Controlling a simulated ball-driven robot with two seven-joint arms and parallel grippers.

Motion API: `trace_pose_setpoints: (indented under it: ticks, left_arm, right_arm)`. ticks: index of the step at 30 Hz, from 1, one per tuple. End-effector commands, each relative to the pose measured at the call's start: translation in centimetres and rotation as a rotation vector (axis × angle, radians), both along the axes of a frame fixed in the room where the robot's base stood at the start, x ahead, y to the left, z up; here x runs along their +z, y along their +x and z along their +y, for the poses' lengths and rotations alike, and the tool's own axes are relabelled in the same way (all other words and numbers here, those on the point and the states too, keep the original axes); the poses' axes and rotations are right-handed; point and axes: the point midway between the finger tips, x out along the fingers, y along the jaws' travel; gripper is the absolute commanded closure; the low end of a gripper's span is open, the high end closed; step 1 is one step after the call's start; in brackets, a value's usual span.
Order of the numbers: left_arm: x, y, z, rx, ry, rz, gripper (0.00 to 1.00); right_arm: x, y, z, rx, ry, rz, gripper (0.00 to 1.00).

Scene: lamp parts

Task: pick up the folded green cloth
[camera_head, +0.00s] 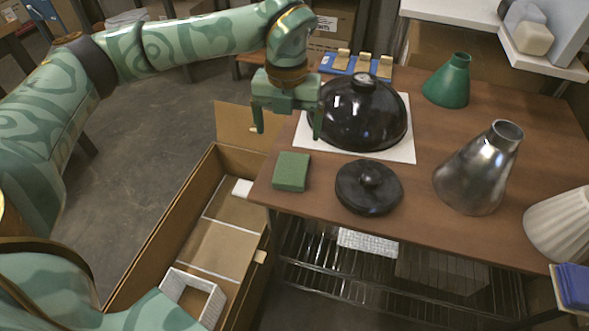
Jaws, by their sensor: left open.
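The folded green cloth (291,171) is a small flat green block lying on the brown table (420,228) near its left edge. My left gripper (288,132) is open and empty, pointing down above and behind the cloth. Its right finger is close to the black dome shade, and its left finger hangs past the table's left edge. My right gripper is not in view.
A black dome (377,122) on a white sheet (410,153) stands behind the cloth. A black lid-like disc (369,190) lies to its right. A silver cone shade (478,172) and a green cone (450,80) stand farther right. An open cardboard box (150,262) is below left.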

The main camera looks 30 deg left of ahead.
Motion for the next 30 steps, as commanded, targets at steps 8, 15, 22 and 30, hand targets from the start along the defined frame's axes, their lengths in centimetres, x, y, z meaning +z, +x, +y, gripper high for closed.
trace_pose_setpoints:
  ticks: [8,15,22,30]
  left_arm:
    - [-5.4,0.1,0.0,0.001,-0.001,0.002,0.11]
    - [-8.4,-0.1,-0.5,0.0,0.0,0.006,0.11]
    - [-10.9,-0.1,-0.8,0.001,0.001,0.001,0.11]
    - [-10.7,-0.2,-0.8,0.001,0.0,-0.003,0.22]
  right_arm:
    - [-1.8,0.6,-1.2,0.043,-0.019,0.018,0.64]
    - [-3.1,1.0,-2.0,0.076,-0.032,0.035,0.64]
    - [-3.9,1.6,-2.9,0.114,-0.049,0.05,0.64]
    - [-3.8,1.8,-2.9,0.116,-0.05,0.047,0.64]
